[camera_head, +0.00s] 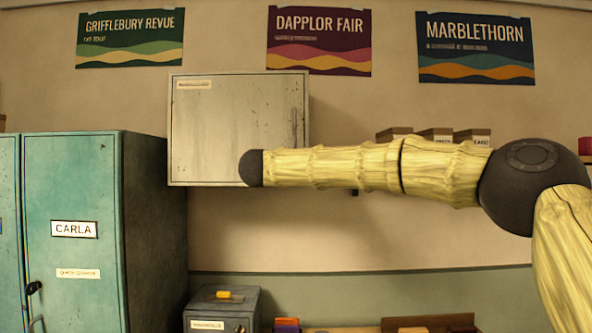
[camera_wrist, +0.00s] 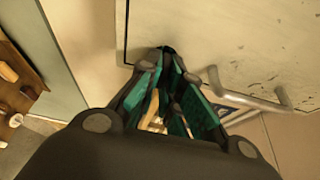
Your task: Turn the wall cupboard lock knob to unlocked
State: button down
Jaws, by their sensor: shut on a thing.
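The pale grey wall cupboard (camera_head: 238,115) hangs shut on the wall in the head view. My arm crosses its lower right part, and my gripper is hidden there. In the wrist view my gripper (camera_wrist: 165,62) has its green-padded fingers closed together at the lower left corner of the cupboard door (camera_wrist: 230,35). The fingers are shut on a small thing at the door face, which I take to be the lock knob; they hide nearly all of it. I cannot tell which way the knob is turned.
A metal bar handle (camera_wrist: 250,103) sits close right of the fingers. A teal locker marked CARLA (camera_head: 70,200) stands at the left, and a small grey cabinet (camera_head: 222,310) below. Small boxes (camera_head: 435,134) sit right of the cupboard, behind my arm.

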jog(key=c, duration=1.6)
grip_release()
jog(key=v, duration=1.2)
